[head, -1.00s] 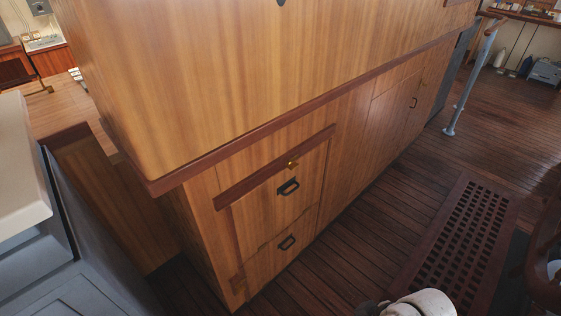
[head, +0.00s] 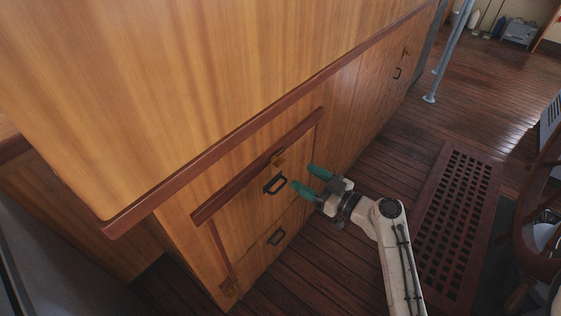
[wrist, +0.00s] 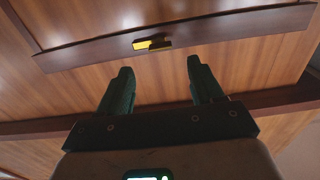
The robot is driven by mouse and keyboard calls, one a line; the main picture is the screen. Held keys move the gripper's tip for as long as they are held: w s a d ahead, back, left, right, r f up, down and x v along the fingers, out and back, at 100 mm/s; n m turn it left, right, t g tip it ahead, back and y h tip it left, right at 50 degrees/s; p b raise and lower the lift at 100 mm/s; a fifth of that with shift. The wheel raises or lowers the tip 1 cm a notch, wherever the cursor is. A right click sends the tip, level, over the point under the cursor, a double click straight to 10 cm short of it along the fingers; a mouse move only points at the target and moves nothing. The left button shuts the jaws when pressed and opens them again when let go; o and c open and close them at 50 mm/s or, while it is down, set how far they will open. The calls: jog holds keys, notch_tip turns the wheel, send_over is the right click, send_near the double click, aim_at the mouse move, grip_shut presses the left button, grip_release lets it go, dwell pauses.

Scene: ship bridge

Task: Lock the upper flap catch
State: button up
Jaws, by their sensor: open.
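The upper flap catch (head: 278,160) is a small brass piece on the dark wooden rail (head: 240,180) along the top of the upper flap (head: 250,205). In the wrist view the catch (wrist: 152,44) shows a bright yellow part and a darker part beside it. My gripper (head: 308,177), with green fingers, is open and empty. It is to the right of the catch and of the black upper handle (head: 275,184), apart from both. In the wrist view the catch lies beyond the fingertips, about between them. I cannot tell the catch's exact turn.
A lower black handle (head: 276,236) sits below the upper flap. The cabinet's dark ledge (head: 270,118) juts out above the rail. A floor grating (head: 455,220) and a wooden chair (head: 530,240) are on the right. The plank floor between cabinet and grating is partly clear.

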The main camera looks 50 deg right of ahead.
aim_at(281, 158)
jog(key=w+p, duration=0.1)
jog(key=w, duration=0.7)
jog(key=shift+a+p, duration=0.15)
jog(key=shift+p, duration=0.2)
jog(key=shift+c, duration=0.4)
jog(key=c, duration=1)
jog(key=shift+m, duration=0.4)
jog(key=m, duration=1.7)
jog(key=shift+b, duration=0.3)
